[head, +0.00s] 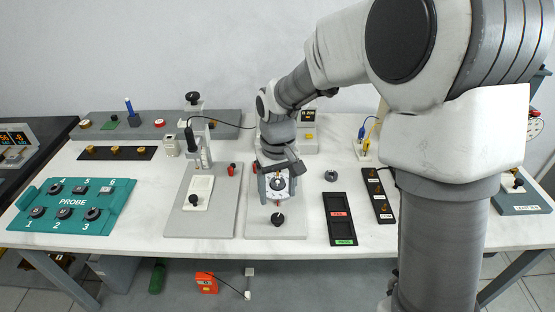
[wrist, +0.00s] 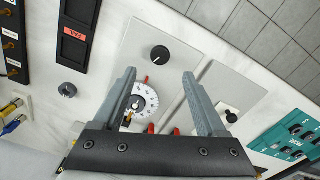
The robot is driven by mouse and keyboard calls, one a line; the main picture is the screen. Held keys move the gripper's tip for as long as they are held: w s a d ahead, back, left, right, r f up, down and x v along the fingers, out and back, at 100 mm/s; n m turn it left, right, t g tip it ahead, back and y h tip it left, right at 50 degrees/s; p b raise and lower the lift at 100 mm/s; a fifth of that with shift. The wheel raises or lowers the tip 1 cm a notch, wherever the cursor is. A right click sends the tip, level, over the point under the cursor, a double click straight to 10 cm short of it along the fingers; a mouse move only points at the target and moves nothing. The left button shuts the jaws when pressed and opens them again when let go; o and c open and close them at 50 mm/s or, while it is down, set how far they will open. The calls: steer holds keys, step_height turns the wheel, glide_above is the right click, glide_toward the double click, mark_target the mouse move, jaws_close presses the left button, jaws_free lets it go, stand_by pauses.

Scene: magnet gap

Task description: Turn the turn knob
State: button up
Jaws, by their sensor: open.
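A black round knob (head: 278,218) with a white pointer line sits on the front part of a light grey plate (head: 262,231). It also shows in the wrist view (wrist: 160,53), ahead of the fingertips. A white dial with markings (head: 278,184) stands behind it on the same plate, and in the wrist view the dial (wrist: 150,98) lies between the fingers, partly hidden by the left one. My gripper (head: 277,194) is open and empty above this plate. In the wrist view its two fingers (wrist: 160,75) are wide apart, and neither appears to touch the knob.
Red posts (wrist: 174,131) stand by the dial. A neighbouring grey plate (head: 218,223) carries an upright device and another black knob (head: 193,200). A teal PROBE panel (head: 72,225) is at the left. Black trays (head: 341,219) lie to the right. The table's front strip is clear.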

step_height(320, 180, up, 9)
steer(key=p, duration=0.1)
stand_by(0.8)
steer(key=s+d+r+m+t+p, duration=0.2)
steer(key=s+d+r, duration=0.4)
steer(key=s, duration=0.3)
steer(key=s+d+r+m+t+p, duration=0.1)
steer(key=s+d+r+t+p, duration=0.2)
steer(key=s+d+r, duration=0.3)
steer(key=s, duration=0.4)
steer(key=shift+d+r+m+t, duration=0.15)
steer(key=shift+r+m+t, duration=0.15)
steer(key=shift+m, duration=0.1)
stand_by(1.2)
